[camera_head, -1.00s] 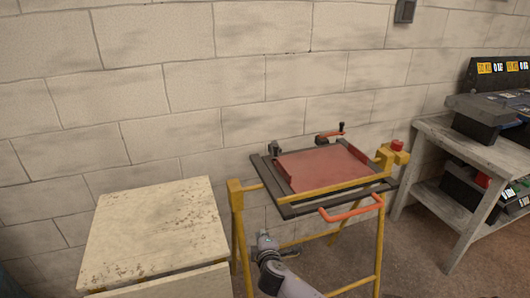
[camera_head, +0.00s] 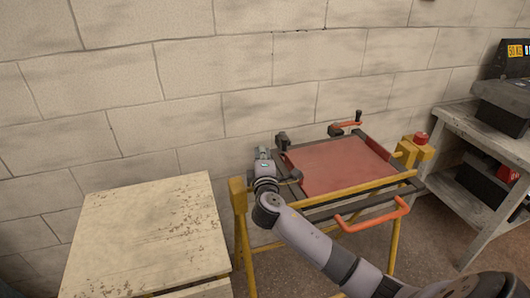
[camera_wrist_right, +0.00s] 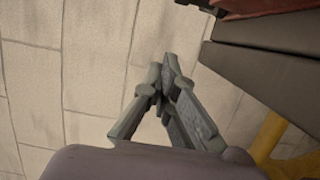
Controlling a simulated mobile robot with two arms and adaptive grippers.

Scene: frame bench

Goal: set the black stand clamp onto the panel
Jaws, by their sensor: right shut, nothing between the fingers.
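The red panel (camera_head: 338,165) lies in a dark frame on the yellow stand; its edge shows at the top right of the right wrist view (camera_wrist_right: 265,7). A small black clamp (camera_head: 283,142) stands at the frame's back left corner. I cannot tell whether it touches the panel. A second clamp with an orange bar and dark crank (camera_head: 345,127) sits at the back edge. My right gripper (camera_head: 263,153) is just left of the frame and the black clamp. In the right wrist view its fingers (camera_wrist_right: 167,75) are shut and empty. My left gripper is not in view.
The yellow stand (camera_head: 238,195) has an orange handle (camera_head: 372,216) in front and a red button (camera_head: 420,138) at right. A worn pale table (camera_head: 145,230) is at left, bare on top. A grey workbench (camera_head: 475,150) is at right. The block wall is close behind.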

